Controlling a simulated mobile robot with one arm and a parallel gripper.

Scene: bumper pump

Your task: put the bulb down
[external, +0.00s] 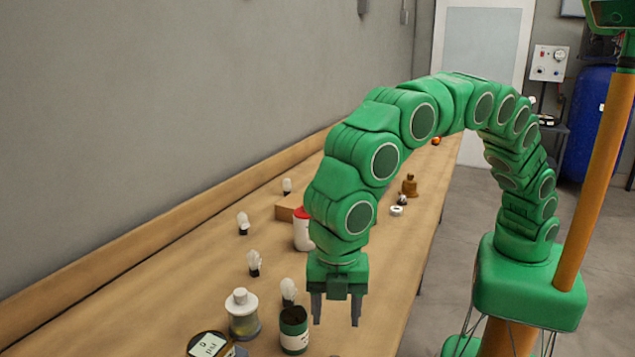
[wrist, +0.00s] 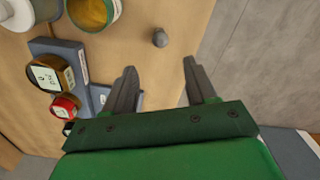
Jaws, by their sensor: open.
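Several bulbs with whitish tops and dark bases stand on the wooden bench in the external view: one at the back (external: 287,185), one near the wall (external: 243,221), one in the middle (external: 254,262) and one behind the green jar (external: 288,290). I cannot tell which is the task's bulb. My gripper (external: 337,315) points down near the bench's right side, open, with no bulb seen in it. In the wrist view my gripper (wrist: 159,70) has its fingers apart. A small grey knob-like thing (wrist: 160,38) lies on the bench beyond the fingertips.
A green jar (external: 294,331) and a white-capped bottle (external: 242,313) stand left of my gripper. A red-lidded white tub (external: 303,231) is farther back. The bench's edge is near my gripper.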

